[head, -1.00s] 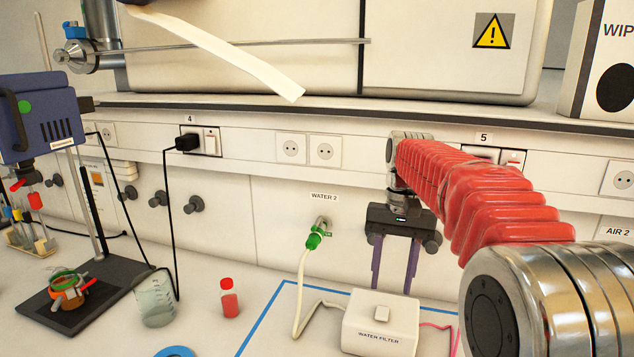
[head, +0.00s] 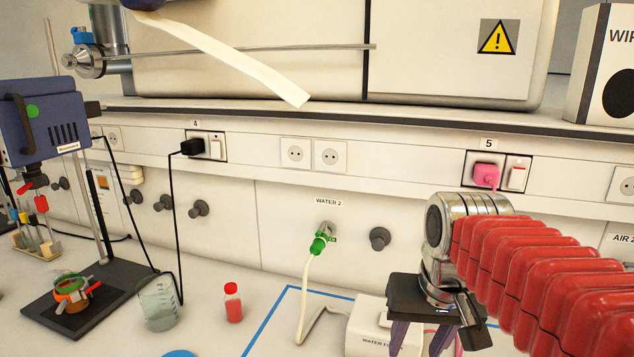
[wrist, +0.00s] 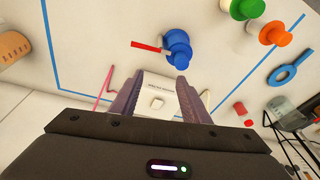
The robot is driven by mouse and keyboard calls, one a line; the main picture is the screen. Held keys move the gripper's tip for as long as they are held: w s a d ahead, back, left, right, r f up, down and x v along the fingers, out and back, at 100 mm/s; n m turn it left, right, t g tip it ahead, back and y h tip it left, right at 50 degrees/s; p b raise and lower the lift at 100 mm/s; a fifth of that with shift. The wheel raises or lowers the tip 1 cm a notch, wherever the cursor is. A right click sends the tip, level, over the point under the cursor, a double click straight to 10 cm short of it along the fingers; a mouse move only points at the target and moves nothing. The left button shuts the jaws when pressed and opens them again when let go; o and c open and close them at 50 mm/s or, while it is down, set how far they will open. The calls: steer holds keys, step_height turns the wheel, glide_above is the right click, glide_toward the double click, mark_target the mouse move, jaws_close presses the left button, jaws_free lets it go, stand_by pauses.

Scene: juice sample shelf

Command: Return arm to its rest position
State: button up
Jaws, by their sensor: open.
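My gripper (head: 421,340) hangs from my red-sleeved arm at the lower right of the head view, pointing down. Its two purple fingers are apart, with nothing held between them. The wrist view shows the same open fingers (wrist: 158,98) above the white water filter box (wrist: 157,104). In the head view the water filter (head: 368,328) stands on the bench, partly hidden behind my gripper. How far the fingertips are from the box is hard to tell.
A red-capped bottle (head: 233,303) and a glass beaker (head: 158,303) stand on the bench to the left. A white hose with a green connector (head: 321,240) joins the WATER 2 outlet. A pink plug (head: 485,173) sits in socket 5. The shelf edge (head: 330,122) runs above.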

steer(key=s+f+n+t, duration=0.1)
steer(key=s+f+t, duration=0.1)
steer(key=s+f, duration=0.4)
steer(key=s, duration=0.2)
steer(key=shift+s+t, duration=0.3)
steer(key=shift+t, duration=0.1)
